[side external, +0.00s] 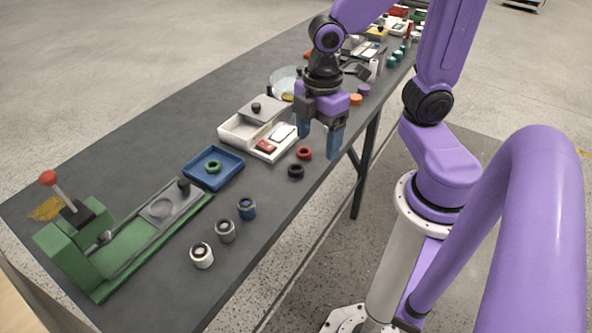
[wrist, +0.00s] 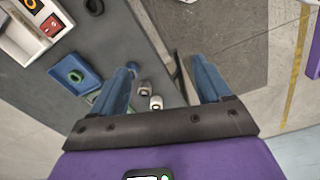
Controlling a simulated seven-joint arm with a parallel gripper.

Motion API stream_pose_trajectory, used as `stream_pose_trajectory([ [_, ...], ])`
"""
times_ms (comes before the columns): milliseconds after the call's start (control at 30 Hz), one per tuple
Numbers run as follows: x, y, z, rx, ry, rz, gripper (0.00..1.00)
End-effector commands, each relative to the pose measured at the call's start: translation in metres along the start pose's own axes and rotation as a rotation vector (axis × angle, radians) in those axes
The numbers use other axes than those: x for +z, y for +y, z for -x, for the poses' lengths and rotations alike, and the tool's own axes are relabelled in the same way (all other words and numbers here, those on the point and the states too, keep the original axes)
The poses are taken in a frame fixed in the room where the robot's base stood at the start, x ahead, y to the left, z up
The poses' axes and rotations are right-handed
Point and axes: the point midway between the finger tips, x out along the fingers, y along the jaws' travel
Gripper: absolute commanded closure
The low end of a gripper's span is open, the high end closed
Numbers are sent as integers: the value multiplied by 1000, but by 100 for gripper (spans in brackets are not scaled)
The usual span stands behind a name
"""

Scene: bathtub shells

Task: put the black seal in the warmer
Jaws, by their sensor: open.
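The black seal (side external: 295,171) is a small dark ring lying flat on the grey table near its right edge, just in front of a red ring (side external: 304,153). A white box (side external: 243,131) with a grey lid and black knob looks like the warmer, though I cannot be sure. It stands to the left of the seal; the lid (side external: 262,109) sits over its far part. My gripper (side external: 319,142) is open and empty, its blue fingers above the table's right edge, behind and right of the seal.
A blue tray (side external: 229,179) holds a green ring (side external: 213,167). A green lever press (side external: 75,250) stands at front left. Several small cups (side external: 225,231) line the front edge. Orange (side external: 356,100) and purple pieces and other clutter lie behind my gripper. Table around the seal's front is clear.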

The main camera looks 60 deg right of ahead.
Motion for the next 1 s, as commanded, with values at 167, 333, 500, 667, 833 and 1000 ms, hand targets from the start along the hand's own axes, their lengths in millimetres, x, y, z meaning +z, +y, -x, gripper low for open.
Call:
stream_pose_trajectory([
  [167, 11, 52, -14, -4, -10, 87, 23],
  [333, 34, 99, -28, -8, -14, 183, 23],
  [500, 61, 132, -40, -12, -16, 264, 23],
  [667, 76, 147, -47, -12, -16, 310, 23],
  [833, 80, 150, -57, -15, -16, 324, 23],
  [1000, 81, 149, -81, -18, -17, 324, 23],
])
